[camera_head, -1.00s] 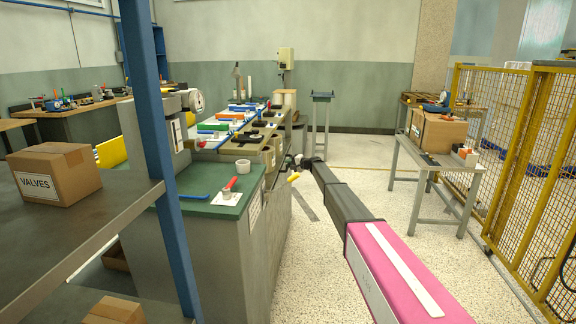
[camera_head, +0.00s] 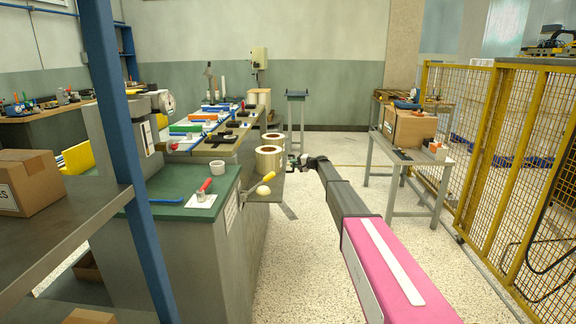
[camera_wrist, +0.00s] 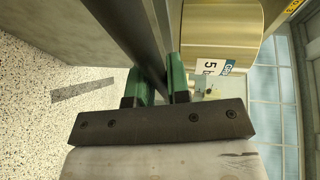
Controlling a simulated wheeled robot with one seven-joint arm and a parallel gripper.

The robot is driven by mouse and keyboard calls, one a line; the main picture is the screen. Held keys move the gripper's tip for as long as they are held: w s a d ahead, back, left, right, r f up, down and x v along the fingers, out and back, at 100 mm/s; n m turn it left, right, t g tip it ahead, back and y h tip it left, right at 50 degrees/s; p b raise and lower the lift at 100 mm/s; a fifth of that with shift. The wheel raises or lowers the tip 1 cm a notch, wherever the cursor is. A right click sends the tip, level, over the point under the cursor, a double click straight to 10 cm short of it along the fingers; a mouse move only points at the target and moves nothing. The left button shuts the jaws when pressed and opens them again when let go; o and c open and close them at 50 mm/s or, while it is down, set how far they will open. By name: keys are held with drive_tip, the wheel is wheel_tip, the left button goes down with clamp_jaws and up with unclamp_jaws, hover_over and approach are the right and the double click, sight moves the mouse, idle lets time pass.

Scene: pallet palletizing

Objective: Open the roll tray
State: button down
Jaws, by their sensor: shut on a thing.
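The roll tray (camera_head: 262,197) sticks out from the right side of the grey workbench. My gripper (camera_head: 297,164) is at the tray's outer right side. In the wrist view, the green fingers of my gripper (camera_wrist: 160,86) are shut on the dark grey edge of the tray (camera_wrist: 137,42). A shiny roll (camera_wrist: 215,35) with a printed label lies just beyond that edge. The tray's inner part is hidden by the bench.
The bench's green top (camera_head: 180,190) holds a red-handled tool (camera_head: 204,188) and a white cup. A blue post (camera_head: 120,120) and a shelf with a cardboard box (camera_head: 28,180) stand at left. A grey table (camera_head: 400,155) and yellow fence (camera_head: 500,150) are at right. The floor between is clear.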

drive_tip(key=shift+d, duration=0.25)
drive_tip(key=c, duration=1.1)
unclamp_jaws()
drive_tip(key=v, duration=1)
drive_tip(key=shift+s+d, duration=0.15)
drive_tip(key=shift+d, duration=0.2)
drive_tip(key=shift+r, duration=0.15)
drive_tip(key=s+a+f+g+h, duration=0.1)
drive_tip(key=s+f, duration=0.2)
drive_tip(key=s, duration=0.4)
drive_tip(key=s+f+n+g+h, duration=0.1)
drive_tip(key=s+f+h, duration=0.1)
drive_tip(key=s, duration=0.4)
drive_tip(key=s+a+f+g+h, duration=0.1)
drive_tip(key=s+f, duration=0.2)
drive_tip(key=s, duration=0.4)
drive_tip(key=s+d+f+n+g+h, duration=0.1)
drive_tip(key=s+d+f+h, duration=0.1)
drive_tip(key=s, duration=1.3)
drive_tip(key=s+d+f+n+g+h, duration=0.1)
drive_tip(key=s+h, duration=0.4)
drive_tip(key=s, duration=1.1)
drive_tip(key=s+d+f+n+g+h, duration=0.1)
drive_tip(key=s+d+f+h, duration=0.2)
drive_tip(key=s, duration=1.3)
drive_tip(key=d+f, duration=0.1)
drive_tip(key=d, duration=0.1)
drive_tip(key=shift+d+g+h, duration=0.3)
drive_tip(key=shift+d+g, duration=0.1)
